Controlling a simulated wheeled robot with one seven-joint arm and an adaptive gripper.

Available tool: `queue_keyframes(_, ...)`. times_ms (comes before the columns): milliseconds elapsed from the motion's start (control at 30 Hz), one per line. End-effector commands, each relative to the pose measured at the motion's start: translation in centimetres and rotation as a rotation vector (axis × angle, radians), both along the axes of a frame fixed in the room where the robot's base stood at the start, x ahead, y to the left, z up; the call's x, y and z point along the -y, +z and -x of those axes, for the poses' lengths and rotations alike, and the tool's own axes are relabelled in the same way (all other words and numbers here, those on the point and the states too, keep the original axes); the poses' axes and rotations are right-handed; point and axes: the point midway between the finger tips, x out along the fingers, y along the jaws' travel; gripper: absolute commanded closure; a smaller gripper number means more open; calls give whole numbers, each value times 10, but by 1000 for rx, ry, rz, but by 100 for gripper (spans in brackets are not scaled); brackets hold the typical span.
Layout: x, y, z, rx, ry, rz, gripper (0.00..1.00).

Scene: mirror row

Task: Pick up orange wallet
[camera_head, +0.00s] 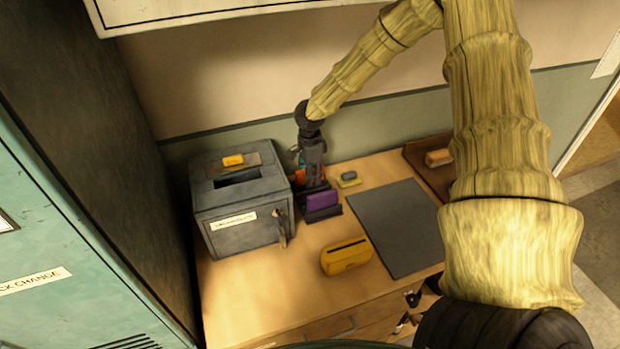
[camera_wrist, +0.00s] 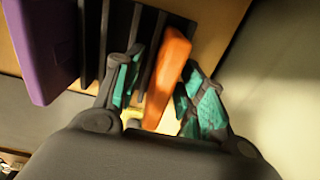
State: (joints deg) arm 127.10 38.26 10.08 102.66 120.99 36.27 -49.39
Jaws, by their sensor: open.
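The orange wallet (camera_wrist: 170,72) stands on edge in a dark slotted rack (camera_wrist: 95,45). In the wrist view my gripper (camera_wrist: 161,62) is open, with one teal-padded finger on each side of the wallet; I cannot tell whether either touches it. In the head view my gripper (camera_head: 314,178) reaches down over the rack from behind. Only a small orange part of the wallet (camera_head: 300,176) shows there, the rest hidden by the gripper and a purple wallet (camera_head: 322,200) in front.
A grey box (camera_head: 240,205) with a slot stands left of the rack. A yellow slotted holder (camera_head: 346,256) and a dark mat (camera_head: 395,225) lie on the desk in front. A small sponge-like block (camera_head: 348,178) lies right of the rack. The wall is close behind.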

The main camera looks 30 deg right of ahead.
Motion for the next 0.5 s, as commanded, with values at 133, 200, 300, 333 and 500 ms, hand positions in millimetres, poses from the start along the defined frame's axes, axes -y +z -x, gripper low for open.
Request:
queue_keyframes(133, 0, 0, 0, 0, 0, 0, 84)
queue_keyframes(200, 0, 0, 0, 0, 0, 0, 96)
queue_keyframes(300, 0, 0, 0, 0, 0, 0, 100)
queue_keyframes(333, 0, 0, 0, 0, 0, 0, 100)
queue_keyframes(500, 0, 0, 0, 0, 0, 0, 100)
